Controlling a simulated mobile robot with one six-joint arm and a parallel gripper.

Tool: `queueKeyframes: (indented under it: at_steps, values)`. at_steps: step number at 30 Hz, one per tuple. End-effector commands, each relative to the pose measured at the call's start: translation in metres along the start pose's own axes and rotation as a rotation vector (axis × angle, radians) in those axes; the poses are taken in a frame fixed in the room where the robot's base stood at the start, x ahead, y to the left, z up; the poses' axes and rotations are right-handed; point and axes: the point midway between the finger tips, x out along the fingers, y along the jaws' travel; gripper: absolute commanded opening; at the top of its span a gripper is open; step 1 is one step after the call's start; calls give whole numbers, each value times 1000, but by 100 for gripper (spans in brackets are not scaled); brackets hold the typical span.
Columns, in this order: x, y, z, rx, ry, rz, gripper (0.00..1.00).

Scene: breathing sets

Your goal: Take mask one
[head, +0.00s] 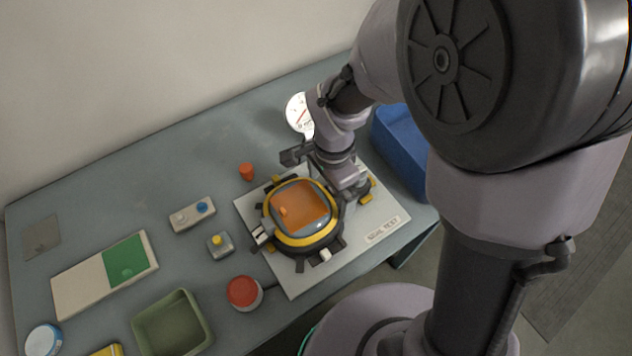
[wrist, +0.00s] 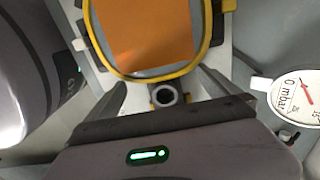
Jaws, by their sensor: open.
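A mask (head: 301,212) with a yellow rim, an orange-tinted visor and black straps lies face up on a white plate marked "SEAL TEST" (head: 380,232). In the wrist view, the mask's yellow rim (wrist: 152,77) and orange visor (wrist: 145,30) fill the top middle. My gripper (head: 345,192) is low over the plate at the mask's upper right edge. In the wrist view my gripper (wrist: 163,90) is open, its fingers on either side of a dark round port (wrist: 165,96) by the rim. Contact with the port cannot be told.
A round mbar gauge (head: 299,112) stands behind my arm, and a blue crate (head: 402,150) is to its right. An orange cup (head: 246,172), a red button (head: 244,292), a yellow-button box (head: 219,245), a two-button box (head: 192,214) and a green tray (head: 172,324) lie left of the plate.

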Motion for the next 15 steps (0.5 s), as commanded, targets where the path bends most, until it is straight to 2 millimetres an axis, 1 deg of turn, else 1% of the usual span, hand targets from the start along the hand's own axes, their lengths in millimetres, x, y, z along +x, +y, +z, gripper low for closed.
queueKeyframes:
  at_steps: [6,7,9,13,14,15]
  values:
    - [44,-2,-6,-1,0,2,100]
    - [48,-2,-6,-1,0,2,100]
    - [50,-2,-6,-1,0,0,100]
    - [47,-2,-6,-1,0,-1,100]
    - [47,-2,-6,-1,0,-1,96]
    - [47,-2,-6,-1,0,-1,88]
